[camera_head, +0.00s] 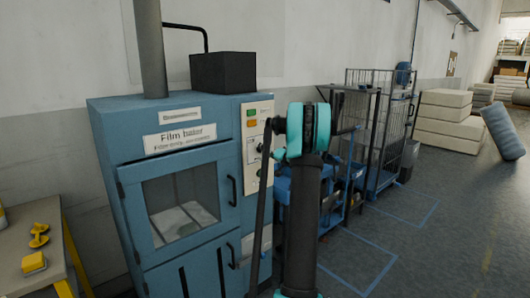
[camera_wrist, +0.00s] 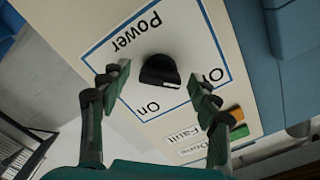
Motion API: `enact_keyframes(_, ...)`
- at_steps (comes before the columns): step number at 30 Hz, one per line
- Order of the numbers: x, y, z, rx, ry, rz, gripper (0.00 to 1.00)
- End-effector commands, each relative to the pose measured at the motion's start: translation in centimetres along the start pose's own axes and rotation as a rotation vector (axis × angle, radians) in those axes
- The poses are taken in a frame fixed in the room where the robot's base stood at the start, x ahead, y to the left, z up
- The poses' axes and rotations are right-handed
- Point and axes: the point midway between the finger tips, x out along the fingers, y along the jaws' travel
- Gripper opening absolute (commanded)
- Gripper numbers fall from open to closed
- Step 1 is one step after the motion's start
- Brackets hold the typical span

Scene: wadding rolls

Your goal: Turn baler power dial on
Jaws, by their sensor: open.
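The film baler (camera_head: 170,185) is a blue cabinet with a windowed door, standing left of centre in the head view. Its cream control panel (camera_head: 256,150) is on the right side, partly hidden by my arm. In the wrist view the black power dial (camera_wrist: 160,71) sits inside a blue-outlined box marked Power, On and Off, seen upside down. My gripper (camera_wrist: 158,82) is open, with one finger on each side of the dial.
Green and orange buttons (camera_wrist: 238,123) sit beside the dial box in the wrist view. Wire cage trolleys (camera_head: 375,120) and white rolls or pads (camera_head: 445,115) are at the right. The floor at the lower right is clear.

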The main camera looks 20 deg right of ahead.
Motion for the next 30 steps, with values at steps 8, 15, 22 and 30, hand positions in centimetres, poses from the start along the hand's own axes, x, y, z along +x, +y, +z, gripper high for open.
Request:
enact_keyframes(8,-0.04,-0.01,0.00,0.000,0.000,0.000,0.36)
enact_keyframes(15,-0.05,0.00,0.00,0.000,0.000,0.000,0.12)
enact_keyframes(22,-0.06,0.01,0.00,0.028,0.000,0.000,0.12)
enact_keyframes(30,-0.07,0.02,-0.01,0.176,0.000,0.000,0.12)
